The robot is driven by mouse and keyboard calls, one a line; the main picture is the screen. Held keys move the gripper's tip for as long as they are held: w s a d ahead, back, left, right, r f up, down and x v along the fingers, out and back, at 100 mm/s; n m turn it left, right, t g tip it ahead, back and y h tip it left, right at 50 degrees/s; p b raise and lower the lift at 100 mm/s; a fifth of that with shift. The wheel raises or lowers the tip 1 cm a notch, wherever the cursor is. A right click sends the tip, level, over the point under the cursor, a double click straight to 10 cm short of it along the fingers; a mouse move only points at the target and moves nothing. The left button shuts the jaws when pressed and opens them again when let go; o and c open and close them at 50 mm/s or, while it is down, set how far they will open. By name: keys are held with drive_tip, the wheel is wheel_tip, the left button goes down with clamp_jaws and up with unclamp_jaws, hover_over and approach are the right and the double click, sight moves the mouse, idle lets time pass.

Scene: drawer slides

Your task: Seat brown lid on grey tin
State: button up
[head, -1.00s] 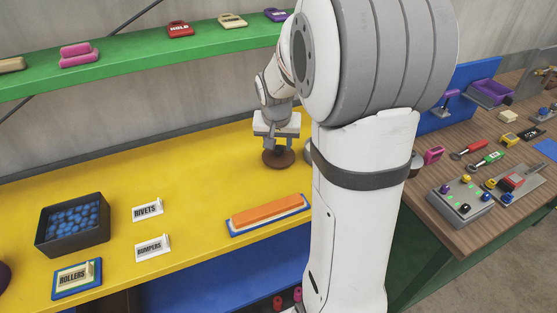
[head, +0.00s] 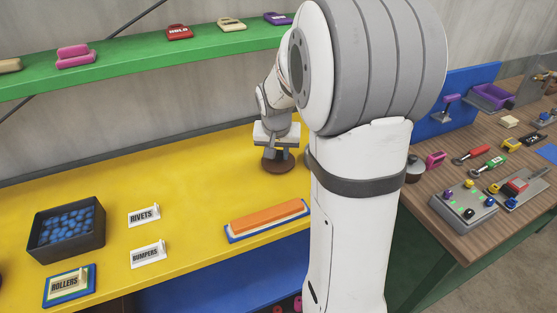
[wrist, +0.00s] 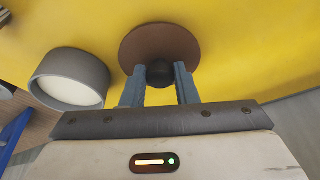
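The brown lid (wrist: 135,48), a round disc with a dark knob (wrist: 160,73), lies on the yellow bench; it also shows in the head view (head: 278,167). My gripper (wrist: 160,82) is over it, with its two blue-grey fingers on either side of the knob. The fingers are very close to the knob; I cannot tell whether they press on it. The grey tin (wrist: 65,72) stands beside the lid, left in the wrist view, with a pale inside and no lid on it. In the head view my arm hides nearly all of the tin.
An orange bar on a blue-edged base (head: 268,216) lies nearer the bench front. A dark bin of blue pieces (head: 68,245) and RIVETS (head: 143,215) and BUMPERS (head: 148,253) signs stand left. Bare yellow bench (head: 200,175) lies left of my gripper. A green shelf (head: 130,58) runs above.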

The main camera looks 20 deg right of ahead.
clamp_jaws()
drive_tip(key=shift+r, duration=0.15)
drive_tip(key=shift+r+p, duration=0.5)
drive_tip(key=shift+r, duration=0.2)
wheel_tip(320, 180, up, 8)
drive_tip(key=p, duration=0.4)
drive_tip(key=shift+f+p, duration=0.25)
drive_tip(key=shift+p, duration=0.1)
